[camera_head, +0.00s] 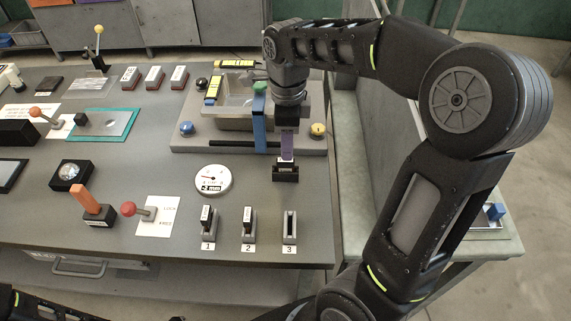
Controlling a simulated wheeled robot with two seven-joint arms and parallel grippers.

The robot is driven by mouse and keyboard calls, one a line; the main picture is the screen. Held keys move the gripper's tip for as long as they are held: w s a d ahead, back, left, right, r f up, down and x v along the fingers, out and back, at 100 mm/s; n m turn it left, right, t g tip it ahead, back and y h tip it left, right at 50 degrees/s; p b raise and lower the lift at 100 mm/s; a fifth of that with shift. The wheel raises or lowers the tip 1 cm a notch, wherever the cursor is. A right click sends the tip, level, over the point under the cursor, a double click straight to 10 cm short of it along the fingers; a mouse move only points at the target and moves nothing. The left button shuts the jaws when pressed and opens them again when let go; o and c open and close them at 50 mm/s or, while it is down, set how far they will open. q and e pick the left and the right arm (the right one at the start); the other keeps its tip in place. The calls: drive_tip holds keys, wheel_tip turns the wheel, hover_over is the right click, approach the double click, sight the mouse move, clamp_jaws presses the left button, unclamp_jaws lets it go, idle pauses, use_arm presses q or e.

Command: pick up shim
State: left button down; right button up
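My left gripper is out of view; only part of my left arm shows at the bottom left.
A grey fixture (190,138) with a basin, blue upright and knobs stands behind the purple piece. A round gauge (213,180), a red-knobbed lever (129,209) and numbered slot stands (249,226) are nearby. Bare tabletop lies left of the holder.

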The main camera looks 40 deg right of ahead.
sight(285, 169)
drive_tip(key=shift+f, duration=0.85)
drive_tip(key=shift+f, duration=0.15)
wheel_tip(285, 169, down, 5)
drive_tip(key=shift+w+a+r+p, duration=0.1)
drive_tip(key=shift+w+a+p, duration=0.05)
drive_tip(key=shift+p, duration=0.45)
drive_tip(key=shift+c, duration=0.6)
clamp_jaws()
